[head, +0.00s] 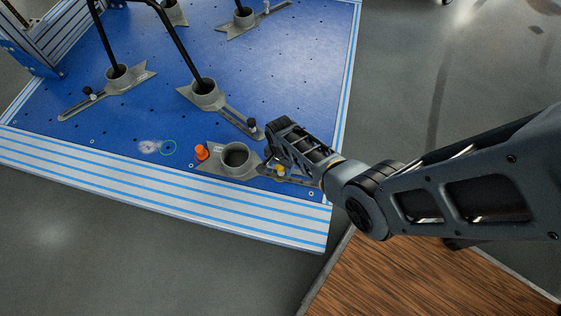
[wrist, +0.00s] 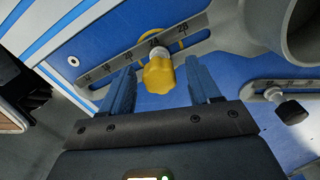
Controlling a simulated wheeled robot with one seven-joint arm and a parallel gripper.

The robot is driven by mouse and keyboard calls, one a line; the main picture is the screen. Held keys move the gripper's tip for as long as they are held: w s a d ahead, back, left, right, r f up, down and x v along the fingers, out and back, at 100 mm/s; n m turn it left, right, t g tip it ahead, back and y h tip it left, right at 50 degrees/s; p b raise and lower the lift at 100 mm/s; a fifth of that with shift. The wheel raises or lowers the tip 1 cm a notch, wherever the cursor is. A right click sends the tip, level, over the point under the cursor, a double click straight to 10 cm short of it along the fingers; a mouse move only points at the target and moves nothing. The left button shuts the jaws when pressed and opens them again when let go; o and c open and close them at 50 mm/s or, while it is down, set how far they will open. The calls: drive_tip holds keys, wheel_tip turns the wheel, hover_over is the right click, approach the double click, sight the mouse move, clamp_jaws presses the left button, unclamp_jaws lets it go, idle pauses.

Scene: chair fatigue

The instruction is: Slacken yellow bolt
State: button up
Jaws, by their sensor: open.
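The yellow bolt (wrist: 159,74) has a lobed knob and stands in the slot of a grey slotted bracket (wrist: 118,64) in the wrist view. In the head view the yellow bolt (head: 281,171) shows small beside my gripper (head: 270,156). My gripper, also in the wrist view (wrist: 156,88), is open, with one finger on each side of the knob. Visible gaps separate both fingers from the knob. The bolt's lower shaft is mostly hidden by the knob.
Other brackets hold black chair legs (head: 183,50) on the blue plate (head: 160,112). A black knob (wrist: 291,111) is at right in the wrist view.

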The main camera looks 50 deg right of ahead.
drive_tip(key=shift+m, duration=0.4)
drive_tip(key=m, duration=0.4)
drive_tip(key=c, duration=1)
drive_tip(key=n, duration=0.4)
drive_tip(key=shift+c, duration=0.2)
drive_tip(key=n, duration=0.4)
